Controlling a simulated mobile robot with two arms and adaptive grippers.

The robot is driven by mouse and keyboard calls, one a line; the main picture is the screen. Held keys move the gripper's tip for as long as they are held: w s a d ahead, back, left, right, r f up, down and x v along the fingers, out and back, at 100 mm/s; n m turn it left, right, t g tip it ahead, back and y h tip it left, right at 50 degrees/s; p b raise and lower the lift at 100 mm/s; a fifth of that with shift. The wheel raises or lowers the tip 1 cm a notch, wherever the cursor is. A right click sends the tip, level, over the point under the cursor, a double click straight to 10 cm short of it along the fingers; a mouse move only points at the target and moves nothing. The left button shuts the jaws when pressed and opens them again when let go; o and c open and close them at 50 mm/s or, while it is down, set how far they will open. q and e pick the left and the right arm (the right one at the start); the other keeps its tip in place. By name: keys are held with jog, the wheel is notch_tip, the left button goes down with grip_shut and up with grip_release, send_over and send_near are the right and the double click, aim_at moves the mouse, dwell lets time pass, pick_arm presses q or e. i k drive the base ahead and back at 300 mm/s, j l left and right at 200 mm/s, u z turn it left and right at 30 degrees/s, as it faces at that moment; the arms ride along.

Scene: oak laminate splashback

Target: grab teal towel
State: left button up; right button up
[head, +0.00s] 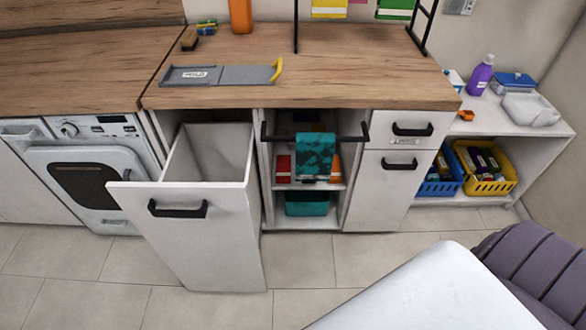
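A teal patterned towel (315,153) hangs over a black rail (350,136) at the front of an open cabinet bay under the counter. It hangs down in front of the shelf there and covers part of what is behind it. Neither of my grippers shows in the head view.
A tall white pull-out drawer (200,230) stands open left of the towel. A white table (430,295) and a purple chair (540,265) fill the lower right. Tiled floor (305,262) lies clear before the towel. Blue (440,188) and yellow (488,187) baskets sit at the right.

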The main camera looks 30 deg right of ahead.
aim_at(314, 153)
jog(key=i+l+z, duration=0.3)
jog(key=l, duration=0.2)
jog(key=i+l+z, duration=0.3)
jog(key=i+l, duration=0.05)
jog(key=l, duration=0.1)
